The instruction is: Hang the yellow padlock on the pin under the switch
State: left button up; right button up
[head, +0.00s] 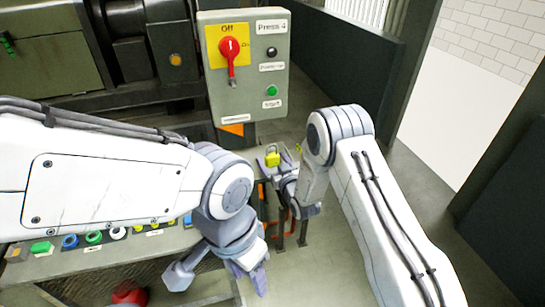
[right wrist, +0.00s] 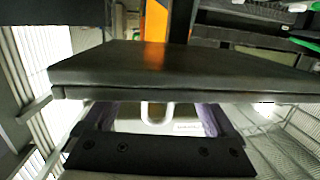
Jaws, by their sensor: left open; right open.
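The yellow padlock (head: 272,159) shows at my right gripper (head: 275,166), below the control box in the head view. A silver shackle (right wrist: 157,112) shows between the spread fingers of the right gripper (right wrist: 153,118) in the right wrist view; contact with the fingers cannot be told. The red switch (head: 230,50) sits on a yellow plate marked Off, its handle pointing down. The small pin (head: 233,83) is just under the handle, with nothing seen on it. My left gripper (head: 218,279) is open and empty at the bottom, in front of the shelf.
The grey control box (head: 249,103) carries a green and a black button. A dark slab (right wrist: 170,65) fills much of the right wrist view.

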aim_at(275, 154)
jog(key=c, duration=1.3)
jog(key=shift+s+d+r+p, duration=0.15)
jog(key=shift+s+r+p, duration=0.4)
jog(key=shift+r, duration=0.3)
jog(key=shift+s+d+r+p, duration=0.2)
jog(key=shift+s+r+p, duration=0.2)
jog(key=shift+r+p, duration=0.35)
jog(key=shift+s+d+r+p, duration=0.15)
jog(key=shift+s+r+p, duration=0.4)
jog(key=shift+r, duration=0.35)
